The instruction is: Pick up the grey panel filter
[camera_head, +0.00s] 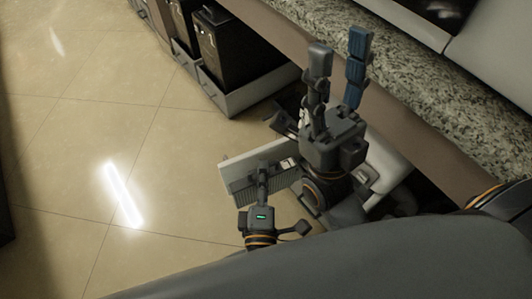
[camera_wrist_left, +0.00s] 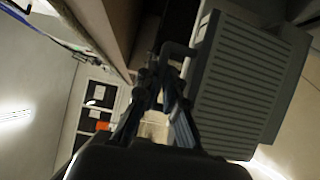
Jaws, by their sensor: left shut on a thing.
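The grey panel filter (camera_head: 238,184) has a ribbed face and a pale edge; in the head view it is left of centre, partly behind my left gripper (camera_head: 263,168). In the left wrist view the ribbed panel (camera_wrist_left: 240,85) fills the right side, with a bent grey handle on its left edge. My left gripper's fingers (camera_wrist_left: 166,78) come together at this handle and are shut on the filter; the exact contact is hard to see. My right gripper (camera_head: 338,55) is open and empty, its two fingers pointing up in front of the counter.
A speckled stone counter (camera_head: 450,100) runs along the right. Black boxes (camera_head: 225,45) stand in pale open trays (camera_head: 245,97) below its edge. The tiled floor (camera_head: 90,150) on the left is clear. Pale and dark parts crowd the area beside my right gripper.

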